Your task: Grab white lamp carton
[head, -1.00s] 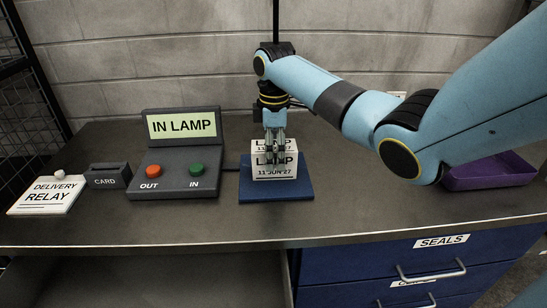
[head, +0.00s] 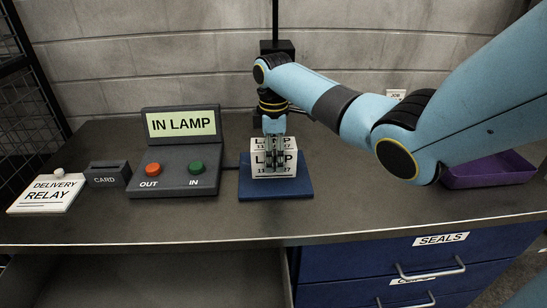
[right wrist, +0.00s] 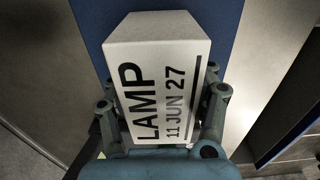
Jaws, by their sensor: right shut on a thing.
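The white lamp carton (head: 288,163), printed "LAMP 11 JUN 27", stands on the blue pad (head: 247,190) in the middle of the counter. It fills much of the right wrist view (right wrist: 150,75). My right gripper (head: 274,166) comes down from above and is shut on the carton. In the right wrist view its fingers (right wrist: 160,115) lie along both sides of the carton. In the head view the fingers cover part of the print. My left gripper is not in view.
A console (head: 178,168) reading "IN LAMP", with orange and green buttons, stands left of the pad. Further left are a card slot (head: 107,174) and a delivery relay plate (head: 50,193). A purple tray (head: 488,172) lies at the right. A black post (head: 276,25) stands behind.

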